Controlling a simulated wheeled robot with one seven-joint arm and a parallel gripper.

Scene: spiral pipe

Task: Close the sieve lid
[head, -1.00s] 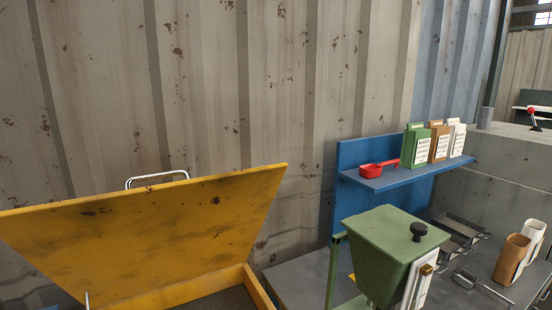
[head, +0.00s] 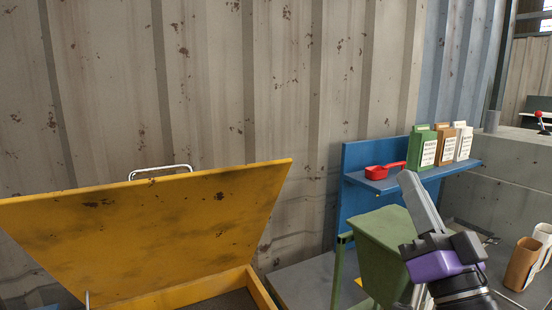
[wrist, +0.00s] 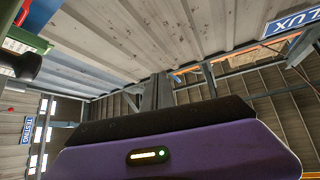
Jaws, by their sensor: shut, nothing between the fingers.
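The sieve lid (head: 165,220) is a worn yellow panel in the head view at left. It stands raised and tilted open above the yellow sieve box (head: 262,289). A metal handle (head: 160,168) shows behind its top edge. My gripper (head: 408,178) is at the right of the head view, in front of the green hopper and well to the right of the lid, pointing up. Its grey fingers are together and empty. In the wrist view its purple body and closed fingers (wrist: 157,92) show against the roof; the lid is not clearly visible there.
A green hopper (head: 375,245) stands right of the sieve, partly hidden by my arm. A blue shelf (head: 395,182) holds a red scoop (head: 383,171) and several packets (head: 425,148). Brown and white containers (head: 522,265) stand far right. A corrugated wall (head: 280,90) rises behind.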

